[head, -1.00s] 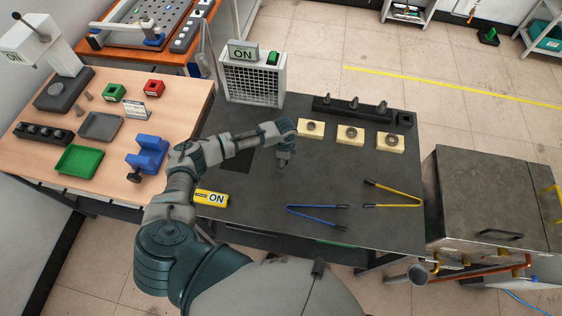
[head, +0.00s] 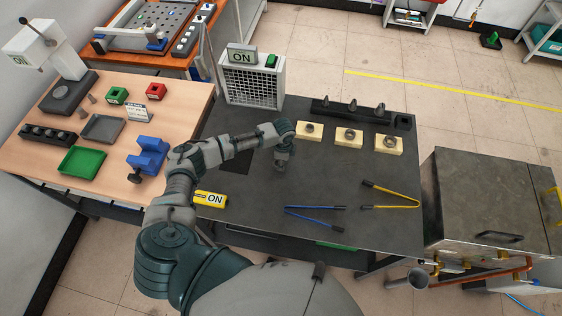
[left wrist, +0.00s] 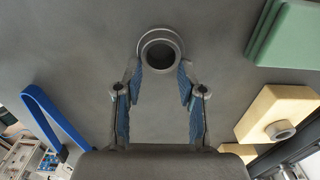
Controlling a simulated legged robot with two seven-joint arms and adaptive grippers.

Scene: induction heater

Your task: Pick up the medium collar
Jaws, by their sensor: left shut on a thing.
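My left gripper (head: 281,167) is low over the dark table, left of the beige blocks. In the left wrist view my left gripper (left wrist: 160,75) has its blue-padded fingers closed on the sides of a grey ring-shaped collar (left wrist: 147,56). The collar's open bore faces the camera. In the head view the gripper mostly hides this collar. Other grey collars sit on the left block (head: 309,131), middle block (head: 349,135) and right block (head: 389,142). I cannot tell sizes for certain. My right gripper is not in view.
Blue tongs (head: 312,215) and yellow tongs (head: 395,196) lie on the dark table (head: 260,205). A black rack with pegs (head: 335,106) and a grilled unit (head: 252,82) stand at the back.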

